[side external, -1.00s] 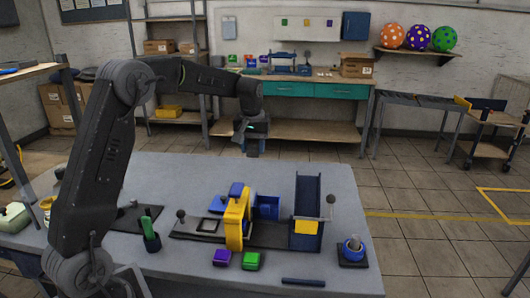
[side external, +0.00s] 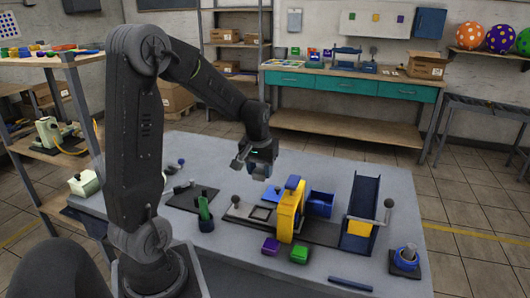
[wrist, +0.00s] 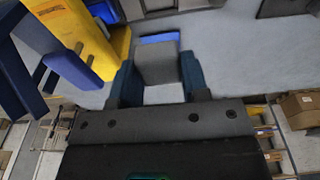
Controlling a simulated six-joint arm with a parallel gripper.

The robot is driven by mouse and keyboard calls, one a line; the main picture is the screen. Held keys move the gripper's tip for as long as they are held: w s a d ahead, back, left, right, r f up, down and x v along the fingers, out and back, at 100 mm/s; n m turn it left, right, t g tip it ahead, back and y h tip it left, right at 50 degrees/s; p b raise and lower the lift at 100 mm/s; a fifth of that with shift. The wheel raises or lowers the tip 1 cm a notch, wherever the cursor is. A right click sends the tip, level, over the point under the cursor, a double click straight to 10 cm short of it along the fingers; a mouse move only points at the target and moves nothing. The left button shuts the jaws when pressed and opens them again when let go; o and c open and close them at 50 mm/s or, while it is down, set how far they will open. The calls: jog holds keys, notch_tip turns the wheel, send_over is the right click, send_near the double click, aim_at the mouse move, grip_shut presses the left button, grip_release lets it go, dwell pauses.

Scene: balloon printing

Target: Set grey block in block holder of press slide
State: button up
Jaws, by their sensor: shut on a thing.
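A grey block (wrist: 158,65) sits between the two fingers of my gripper (wrist: 158,80) in the wrist view. The blue pads press on its left and right sides. In the side view my gripper (side external: 258,165) hangs above the table, behind and left of the yellow press (side external: 291,212); the block is hard to make out there. The press slide (side external: 240,216) is a dark plate running left from the press. Its block holder (side external: 261,212) is a small square frame that looks empty. My gripper is above and apart from it.
A green-handled tool cup (side external: 205,218) stands left of the slide.

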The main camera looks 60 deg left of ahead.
send_over(261, 214)
jog(key=shift+f, duration=5.8)
jog(key=shift+f, duration=0.95)
jog(key=o, duration=1)
jog(key=r, duration=0.8)
jog(key=s+d+r, duration=0.1)
jog(key=r, duration=0.3)
jog(key=shift+s+r, duration=0.1)
jog(key=shift+r, duration=0.1)
jog(key=shift+d+r, duration=0.2)
jog(key=shift+r, duration=0.5)
jog(key=s+d+r+m+t, duration=0.1)
jog(key=s+d+r+m, duration=0.2)
jog(key=d, duration=0.4)
jog(key=s+d+r+m+t, duration=0.2)
jog(key=s+d+r+m, duration=0.1)
jog(key=d, duration=0.4)
jog(key=s+d+r+m+t+h, duration=0.1)
jog(key=s+d+r+m, duration=0.2)
jog(key=s+d+r, duration=0.1)
jog(key=shift+s+d+r+t, duration=0.2)
jog(key=shift+d+r, duration=0.1)
jog(key=shift+d, duration=0.4)
jog(key=shift+s+d+r+t, duration=0.15)
jog(key=shift+d+r, duration=0.1)
jog(key=shift+d, duration=0.45)
